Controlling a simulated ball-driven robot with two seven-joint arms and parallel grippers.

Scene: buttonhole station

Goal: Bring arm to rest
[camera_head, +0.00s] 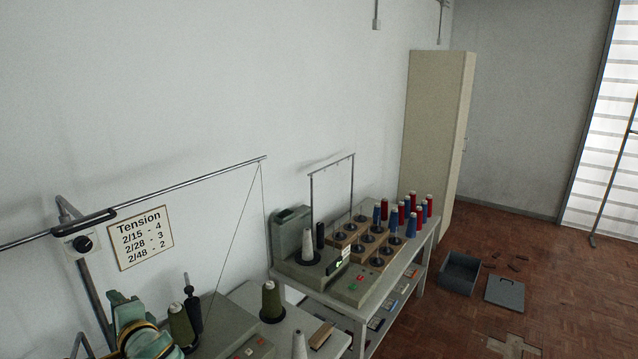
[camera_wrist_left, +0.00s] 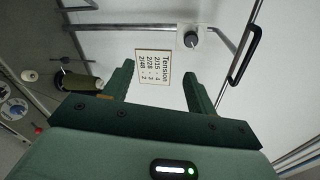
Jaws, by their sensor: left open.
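My left gripper (camera_wrist_left: 158,70) shows in the left wrist view with its two dark green fingers spread apart and nothing between them. Beyond the gap is the wall with the Tension sign (camera_wrist_left: 152,66), which appears turned sideways there. In the head view a green part with a yellow ring, which looks like my left arm, shows at the bottom left, below the Tension sign (camera_head: 140,237); its fingers cannot be made out there. My right arm and gripper are in neither view.
A metal rail (camera_head: 190,187) with a black-knobbed tensioner (camera_head: 82,243) runs along the wall above the arm. An olive thread cone (camera_head: 181,325) stands close beside it. A winder bench (camera_head: 412,268) holds red and blue cones. A grey crate (camera_head: 459,273) sits on the open floor.

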